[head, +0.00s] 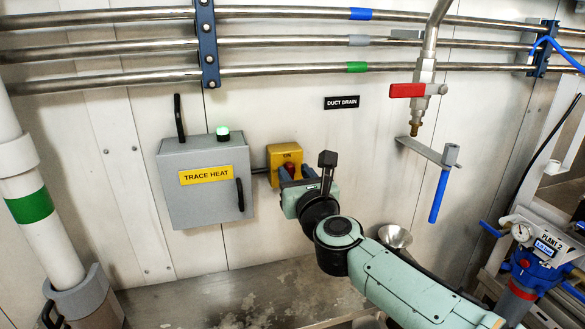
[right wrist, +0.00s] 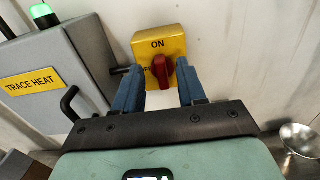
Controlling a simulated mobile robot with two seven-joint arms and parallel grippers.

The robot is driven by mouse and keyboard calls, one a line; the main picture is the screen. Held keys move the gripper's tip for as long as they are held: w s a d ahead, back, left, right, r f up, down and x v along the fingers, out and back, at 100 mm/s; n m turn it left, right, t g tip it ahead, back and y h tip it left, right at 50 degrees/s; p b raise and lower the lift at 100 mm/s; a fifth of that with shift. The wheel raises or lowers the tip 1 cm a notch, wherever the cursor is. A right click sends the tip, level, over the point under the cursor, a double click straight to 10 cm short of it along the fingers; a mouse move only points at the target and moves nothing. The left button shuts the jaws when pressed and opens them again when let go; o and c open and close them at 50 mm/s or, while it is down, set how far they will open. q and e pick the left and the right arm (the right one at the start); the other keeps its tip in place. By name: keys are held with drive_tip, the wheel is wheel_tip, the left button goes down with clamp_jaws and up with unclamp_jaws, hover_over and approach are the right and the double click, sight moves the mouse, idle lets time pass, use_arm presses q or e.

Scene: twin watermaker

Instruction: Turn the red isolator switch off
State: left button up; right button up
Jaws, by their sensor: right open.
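The red isolator switch (right wrist: 161,74) is a red rotary knob on a yellow box (right wrist: 146,44) fixed to the wall. "ON" is printed above the knob, and other lettering at its left is partly hidden. In the head view the yellow box (head: 285,153) shows above my gripper, with the red knob (head: 290,169) partly covered. My right gripper (right wrist: 161,83) is open, its two blue fingers on either side of the knob. I cannot tell whether the fingers touch it. My left gripper is not in view.
A grey "TRACE HEAT" cabinet (head: 204,200) with a lit green lamp (head: 222,132) stands left of the yellow box.

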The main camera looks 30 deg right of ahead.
sight(290, 173)
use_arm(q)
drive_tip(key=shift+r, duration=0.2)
use_arm(e)
drive_tip(key=shift+x, duration=1.3)
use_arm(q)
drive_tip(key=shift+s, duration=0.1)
use_arm(e)
clamp_jaws()
